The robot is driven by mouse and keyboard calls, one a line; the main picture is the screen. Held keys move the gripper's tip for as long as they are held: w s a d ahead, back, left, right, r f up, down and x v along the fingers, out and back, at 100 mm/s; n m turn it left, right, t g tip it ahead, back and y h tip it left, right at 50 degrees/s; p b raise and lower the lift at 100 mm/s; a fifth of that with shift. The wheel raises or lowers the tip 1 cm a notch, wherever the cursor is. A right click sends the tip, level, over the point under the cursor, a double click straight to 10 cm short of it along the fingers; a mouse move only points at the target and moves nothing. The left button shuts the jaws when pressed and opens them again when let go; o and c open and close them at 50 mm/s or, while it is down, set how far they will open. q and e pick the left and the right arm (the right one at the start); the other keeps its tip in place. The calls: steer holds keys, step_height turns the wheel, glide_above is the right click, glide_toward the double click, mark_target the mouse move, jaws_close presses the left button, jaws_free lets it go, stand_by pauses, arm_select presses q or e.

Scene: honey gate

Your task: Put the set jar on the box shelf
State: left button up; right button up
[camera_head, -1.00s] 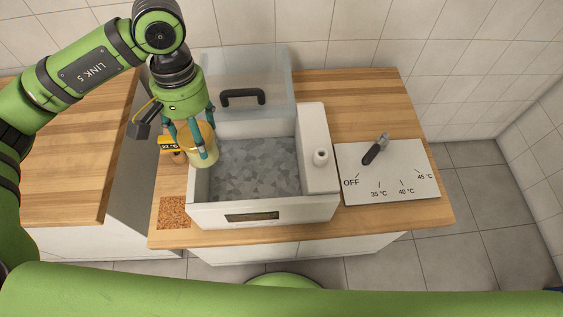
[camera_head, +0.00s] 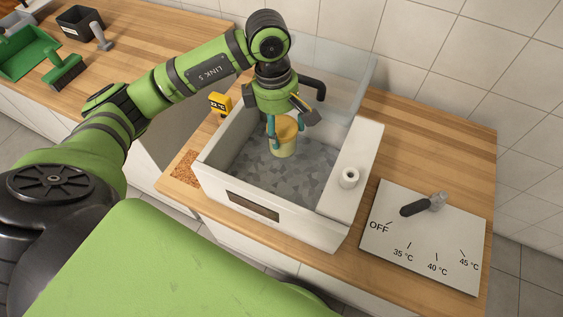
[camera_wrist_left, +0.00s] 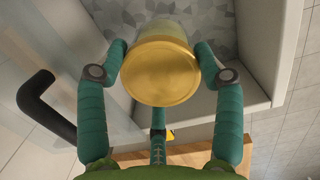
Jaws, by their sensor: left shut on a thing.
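The jar (camera_head: 285,146) is pale yellow with a gold lid (camera_wrist_left: 162,75). My left gripper (camera_head: 286,133) is shut on it, with its teal fingers around the jar. The jar is upright, over the inside of a white open bath (camera_head: 225,185) with a grey, faceted-looking floor. I cannot tell whether its base touches that floor. In the left wrist view, my left gripper's fingers (camera_wrist_left: 163,55) surround the jar on several sides. I cannot make out a box shelf. My right gripper is not in view.
A clear lid with a black handle (camera_head: 312,85) stands at the bath's back. A yellow temperature tag (camera_head: 220,103) is behind its left wall. A dial plate (camera_head: 425,235) lies right. A cork mat (camera_head: 186,168) lies left. A green dustpan (camera_head: 28,52) and brush (camera_head: 64,72) lie far left.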

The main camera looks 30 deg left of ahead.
arm_select(q)
steer(key=shift+w+a+f+n, duration=0.1)
steer(key=shift+f+n, duration=0.25)
steer(key=shift+n, duration=0.15)
steer(key=shift+f, duration=0.25)
steer(key=shift+n, duration=0.3)
step_height(320, 180, down, 5)
steer(key=shift+f+p, duration=0.15)
steer(key=shift+p, duration=0.35)
step_height(320, 180, down, 3)
steer(key=shift+f+p, duration=0.2)
steer(key=shift+p, duration=0.1)
steer(key=shift+f, duration=0.5)
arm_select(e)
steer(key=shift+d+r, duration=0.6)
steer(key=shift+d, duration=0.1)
